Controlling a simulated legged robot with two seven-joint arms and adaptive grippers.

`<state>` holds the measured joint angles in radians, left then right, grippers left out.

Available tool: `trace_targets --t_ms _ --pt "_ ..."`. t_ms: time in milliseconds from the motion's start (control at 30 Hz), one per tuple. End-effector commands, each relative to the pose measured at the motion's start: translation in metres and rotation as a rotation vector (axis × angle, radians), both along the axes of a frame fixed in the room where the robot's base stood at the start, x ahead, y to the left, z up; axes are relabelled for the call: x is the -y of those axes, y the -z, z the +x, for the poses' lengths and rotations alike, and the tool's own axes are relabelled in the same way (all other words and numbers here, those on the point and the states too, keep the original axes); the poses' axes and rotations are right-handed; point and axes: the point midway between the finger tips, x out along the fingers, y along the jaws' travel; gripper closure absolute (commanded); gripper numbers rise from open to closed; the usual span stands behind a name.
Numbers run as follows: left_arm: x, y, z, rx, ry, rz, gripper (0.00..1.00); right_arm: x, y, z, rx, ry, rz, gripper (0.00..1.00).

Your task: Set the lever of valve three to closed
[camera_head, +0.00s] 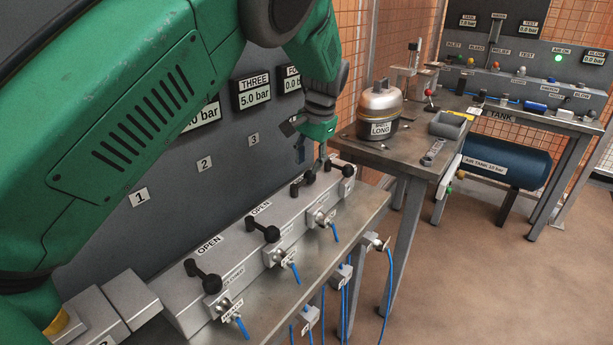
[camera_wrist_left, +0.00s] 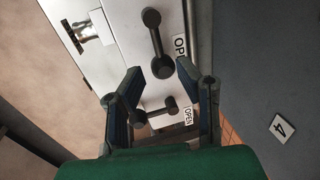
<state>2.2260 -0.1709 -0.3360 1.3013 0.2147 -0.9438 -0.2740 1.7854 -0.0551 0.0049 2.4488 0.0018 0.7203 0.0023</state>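The lever of valve three (camera_head: 302,184) is a dark bar with round ends on the grey valve block (camera_head: 180,295). It also shows in the left wrist view (camera_wrist_left: 156,42), lying roughly along the block beside an OPEN label. My left gripper (camera_head: 303,152) is over the block near levers three and four. In the wrist view its fingers (camera_wrist_left: 161,74) are apart, with the lower round end of lever three between the tips. I cannot tell whether they touch it. The lever of valve four (camera_wrist_left: 156,112) lies across the block, deeper between the fingers. My right gripper is out of view.
Levers one (camera_head: 202,276) and two (camera_head: 262,229) stand nearer along the block. The display for three (camera_head: 255,92) reads 5.0 bar. The dark wall panel (camera_head: 225,150) rises behind the block. A side table with a metal tank (camera_head: 380,105) stands at the right.

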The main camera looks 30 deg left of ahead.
Motion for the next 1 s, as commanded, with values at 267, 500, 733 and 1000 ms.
trace_targets --t_ms 267,500,733,1000 --pt "0.011 -0.054 0.001 0.002 0.001 -0.001 0.7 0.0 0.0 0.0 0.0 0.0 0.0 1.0" --pt "0.014 -0.07 0.001 0.0 0.001 0.0 0.7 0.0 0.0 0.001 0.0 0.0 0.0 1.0" --pt "0.014 -0.07 0.0 -0.001 0.001 0.0 0.7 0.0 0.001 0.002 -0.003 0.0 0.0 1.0" --pt "0.014 -0.07 0.0 -0.001 0.001 -0.001 0.7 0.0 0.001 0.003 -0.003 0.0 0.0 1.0"
